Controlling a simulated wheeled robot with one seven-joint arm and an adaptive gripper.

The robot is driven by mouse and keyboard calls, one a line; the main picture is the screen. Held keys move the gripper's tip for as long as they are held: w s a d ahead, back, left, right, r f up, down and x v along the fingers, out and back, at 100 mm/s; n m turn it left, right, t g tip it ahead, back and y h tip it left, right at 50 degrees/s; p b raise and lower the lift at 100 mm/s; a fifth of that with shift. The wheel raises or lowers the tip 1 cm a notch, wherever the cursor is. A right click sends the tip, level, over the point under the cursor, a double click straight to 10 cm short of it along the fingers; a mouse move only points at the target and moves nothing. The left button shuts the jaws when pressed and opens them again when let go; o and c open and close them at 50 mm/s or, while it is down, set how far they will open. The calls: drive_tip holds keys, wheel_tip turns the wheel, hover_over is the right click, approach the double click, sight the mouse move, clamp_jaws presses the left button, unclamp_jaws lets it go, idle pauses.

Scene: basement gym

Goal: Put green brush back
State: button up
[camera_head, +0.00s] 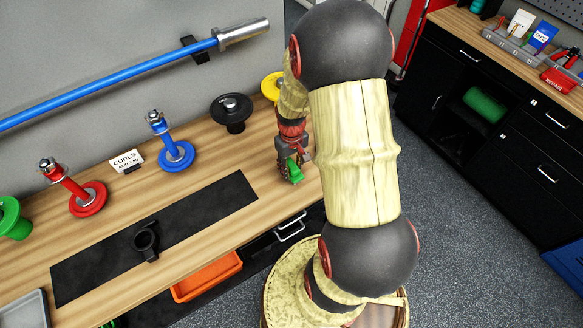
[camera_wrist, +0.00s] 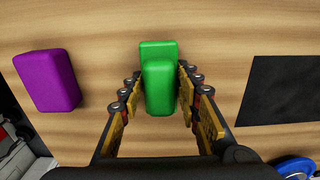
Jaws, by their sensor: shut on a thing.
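The green brush (camera_wrist: 158,88) sits between my gripper's two fingers in the wrist view, one finger on each side of it. It looks like a smaller green block on a wider green base, above or on the wooden bench top; I cannot tell whether it touches the wood. My gripper (camera_wrist: 160,84) is shut on it. In the head view my gripper (camera_head: 291,160) is at the bench's right end, and the green brush (camera_head: 294,172) shows at its tip. My arm hides part of the bench there.
A purple block (camera_wrist: 47,80) lies left of the brush in the wrist view. A black mat (camera_head: 205,206) with a black ring (camera_head: 146,241) lies on the bench (camera_head: 215,160). Weight posts stand along the back. An orange bin (camera_head: 207,276) sits below the front edge.

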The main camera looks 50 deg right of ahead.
sight(291, 165)
drive_tip(key=shift+f, duration=0.1)
drive_tip(key=o, duration=1)
drive_tip(key=shift+o, duration=0.5)
wheel_tip(291, 165, up, 12)
drive_tip(key=shift+p, duration=1)
drive_tip(key=a+r+n+t, duration=0.1)
drive_tip(key=a+r+t, duration=0.2)
drive_tip(key=a+r, duration=1.1)
drive_tip(key=s+a+r+n+t, duration=0.1)
drive_tip(key=s+a+r+t, duration=0.1)
drive_tip(key=s+a+r, duration=0.5)
drive_tip(key=shift+s+a+r+n+t, duration=0.3)
drive_tip(key=shift+a+r, duration=0.15)
drive_tip(key=shift+a, duration=0.4)
